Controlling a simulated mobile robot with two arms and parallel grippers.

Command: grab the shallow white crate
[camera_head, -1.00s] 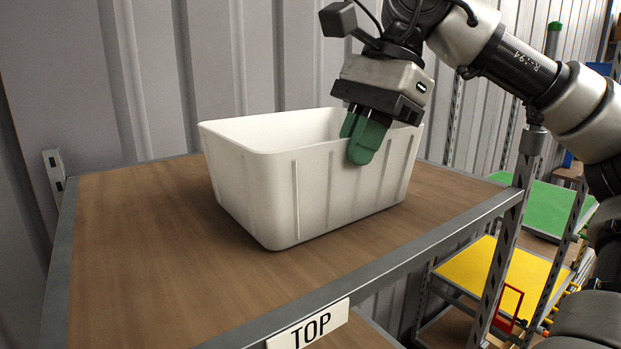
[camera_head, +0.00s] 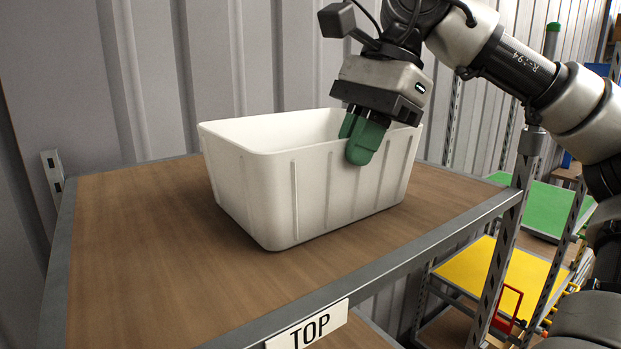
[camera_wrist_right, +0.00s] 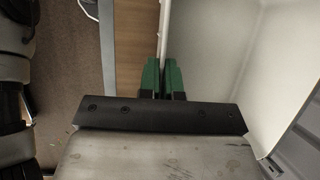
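The white crate (camera_head: 300,190) stands upright on the wooden top shelf in the head view, and it looks empty where its inside shows. My right gripper (camera_head: 362,142) points down over its near right wall. One green finger is outside the wall and the other is inside. In the right wrist view, the green fingers (camera_wrist_right: 163,80) are close together with the crate's wall (camera_wrist_right: 166,30) between them, so the gripper is shut on the rim. The crate's inside (camera_wrist_right: 215,50) lies to the right there. My left gripper is not in view.
The wooden shelf (camera_head: 150,270) has a metal edge with a "TOP" label (camera_head: 308,327) at the front. A corrugated wall (camera_head: 220,60) is close behind the crate. Lower shelves with green (camera_head: 545,207) and yellow (camera_head: 490,275) surfaces are at right. Bare shelf lies left of the crate.

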